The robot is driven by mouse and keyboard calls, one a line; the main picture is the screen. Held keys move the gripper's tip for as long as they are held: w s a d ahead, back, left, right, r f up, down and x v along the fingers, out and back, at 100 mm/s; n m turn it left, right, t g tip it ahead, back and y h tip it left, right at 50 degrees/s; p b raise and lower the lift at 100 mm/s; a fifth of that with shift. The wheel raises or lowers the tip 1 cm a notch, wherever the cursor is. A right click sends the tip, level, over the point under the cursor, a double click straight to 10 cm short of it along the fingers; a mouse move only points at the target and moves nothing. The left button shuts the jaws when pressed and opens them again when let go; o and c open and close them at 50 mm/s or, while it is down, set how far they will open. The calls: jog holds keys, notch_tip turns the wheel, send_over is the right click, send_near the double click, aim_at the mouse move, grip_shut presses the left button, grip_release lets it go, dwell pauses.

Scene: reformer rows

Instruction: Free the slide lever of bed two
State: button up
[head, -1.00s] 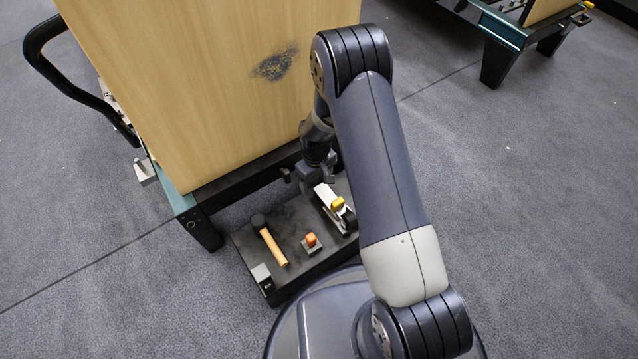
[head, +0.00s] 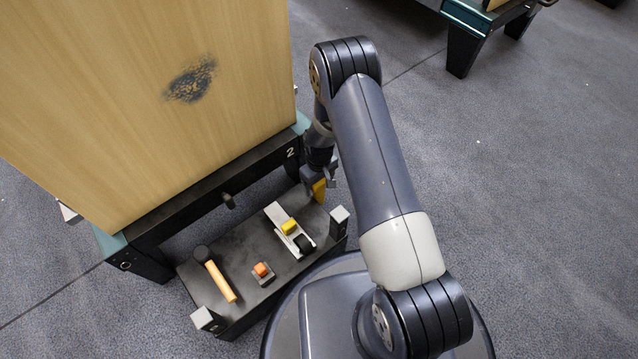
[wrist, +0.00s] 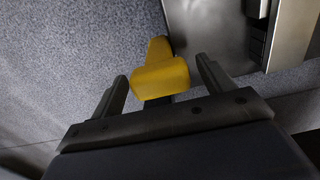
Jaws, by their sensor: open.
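Bed two shows the number 2 on its black end frame (head: 285,157), below a large wooden panel (head: 150,75). A yellow lever-like piece (head: 319,190), likely the slide lever, shows at the right end of this frame, partly hidden by my arm. In the wrist view the yellow piece (wrist: 160,76) lies between the fingertips of my gripper (wrist: 165,82), on a dark stem. The gripper is open, with a finger on each side. I cannot tell whether either finger touches it. In the head view my gripper (head: 318,176) is partly hidden behind my arm.
A black tray (head: 235,245) in front of bed two holds a mallet (head: 220,280), a small orange-topped block (head: 262,270) and a pale tool with a yellow block (head: 290,228). A grey metal body (wrist: 215,30) stands close at upper right in the wrist view. Open floor lies right.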

jog(key=shift+c, duration=0.6)
jog(key=c, duration=1.3)
jog(key=shift+o, duration=0.2)
jog(key=shift+s+d, duration=0.15)
jog(key=shift+s, duration=0.15)
jog(key=shift+s+d+f, duration=0.15)
jog(key=shift+s+d, duration=0.2)
jog(key=shift+s, duration=0.2)
jog(key=shift+s+d+f, duration=0.1)
jog(key=shift+s+d, duration=0.25)
jog(key=shift+s, duration=0.15)
jog(key=shift+s+d+f+b, duration=0.35)
jog(key=shift+s+d, duration=0.15)
jog(key=shift+s, duration=0.25)
jog(key=shift+s+d+f+b, duration=0.2)
jog(key=shift+s+d+f, duration=0.25)
jog(key=shift+s, duration=0.3)
